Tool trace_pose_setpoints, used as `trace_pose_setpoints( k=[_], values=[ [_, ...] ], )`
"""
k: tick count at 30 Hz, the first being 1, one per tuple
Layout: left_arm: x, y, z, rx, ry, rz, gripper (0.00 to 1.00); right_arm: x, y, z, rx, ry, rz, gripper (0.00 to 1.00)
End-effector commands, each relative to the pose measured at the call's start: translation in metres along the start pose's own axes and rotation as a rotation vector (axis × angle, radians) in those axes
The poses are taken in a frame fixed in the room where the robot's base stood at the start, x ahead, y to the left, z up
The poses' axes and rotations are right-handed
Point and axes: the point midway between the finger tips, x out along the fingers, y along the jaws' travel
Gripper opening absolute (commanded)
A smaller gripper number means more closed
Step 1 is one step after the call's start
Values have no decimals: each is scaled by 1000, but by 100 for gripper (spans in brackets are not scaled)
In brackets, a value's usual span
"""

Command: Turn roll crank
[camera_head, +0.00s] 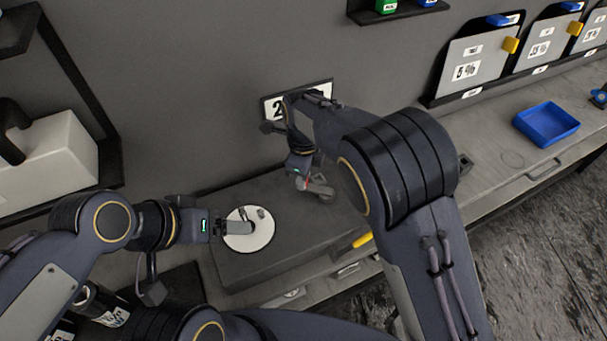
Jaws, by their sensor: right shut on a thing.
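A dark grey block (290,240) stands on the bench below the wall. A white disc (262,238) with small grey parts on it sits at the block's left end. My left gripper (240,227) reaches over the disc from the left; whether its fingers grip anything is unclear. My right gripper (318,188) points down at the back right of the block. It is shut on a small greyish part (326,197), which looks like the roll crank. My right arm and the gripper hide most of this part.
A blue tray (546,124) lies on the bench at the right. Panels with percent labels (470,60) lean on the wall behind it. A white box (48,160) stands at the left. A yellow object (362,240) shows by the block's front right edge.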

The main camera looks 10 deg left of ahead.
Motion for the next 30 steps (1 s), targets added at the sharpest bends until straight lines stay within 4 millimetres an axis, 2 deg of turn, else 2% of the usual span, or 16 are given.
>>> trace_pose_setpoints(
  k=[15,30],
  values=[
    [-10,4,-5,0,0,0,80,-2,-20,-3,305,-2,-3,0],
    [-11,5,-6,0,0,0,80,-1,-24,-4,380,-3,-3,0]
  ],
)
